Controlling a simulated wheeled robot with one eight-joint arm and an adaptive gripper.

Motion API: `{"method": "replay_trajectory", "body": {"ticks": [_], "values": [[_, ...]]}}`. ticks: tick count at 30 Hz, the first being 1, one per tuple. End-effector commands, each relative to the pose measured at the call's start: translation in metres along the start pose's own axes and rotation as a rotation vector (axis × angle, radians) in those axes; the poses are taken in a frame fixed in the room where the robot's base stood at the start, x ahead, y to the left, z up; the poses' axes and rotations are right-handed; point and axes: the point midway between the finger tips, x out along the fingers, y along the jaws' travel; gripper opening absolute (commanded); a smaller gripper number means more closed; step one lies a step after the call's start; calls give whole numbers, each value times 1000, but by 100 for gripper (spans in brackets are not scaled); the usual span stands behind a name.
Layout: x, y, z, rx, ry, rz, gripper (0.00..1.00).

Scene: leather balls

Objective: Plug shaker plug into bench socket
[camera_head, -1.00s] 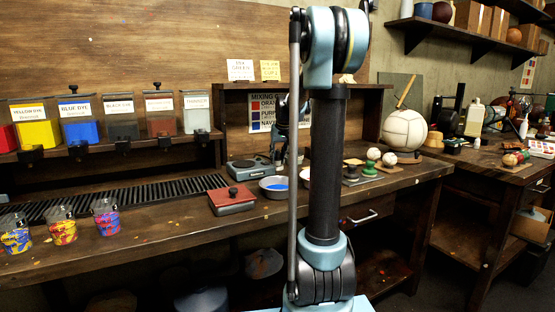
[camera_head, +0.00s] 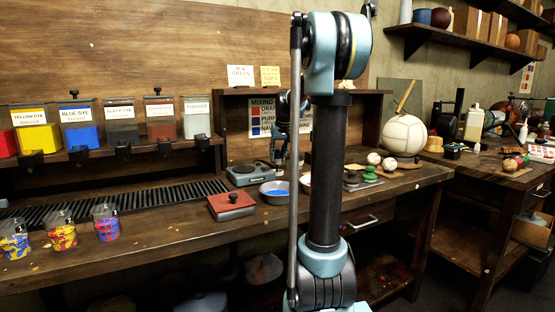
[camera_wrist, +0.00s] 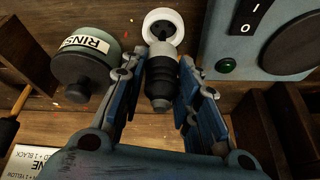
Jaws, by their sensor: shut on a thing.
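My gripper (camera_wrist: 160,92) is shut on a dark, stepped cylindrical plug (camera_wrist: 162,83), seen between its two blue fingers in the wrist view. A round white socket (camera_wrist: 178,17) lies just beyond the plug, on the wooden surface. The plug's far end overlaps the socket's dark centre; I cannot tell whether it is inside or only in front. The grey-green shaker (camera_wrist: 214,53), with an I/O switch and a green light, is to the right. In the head view the shaker (camera_head: 250,174) sits on the bench. My gripper there is largely hidden behind my arm.
A lidded container labelled RINSE (camera_wrist: 103,53) is close left of my gripper in the wrist view. Wooden partitions (camera_wrist: 283,117) stand at lower right.

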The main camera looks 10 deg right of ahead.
Motion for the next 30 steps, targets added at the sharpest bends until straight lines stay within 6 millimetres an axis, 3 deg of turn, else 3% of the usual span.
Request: {"method": "replay_trajectory", "body": {"ticks": [30], "values": [[-29,-2,-12,0,0,0,1]]}}
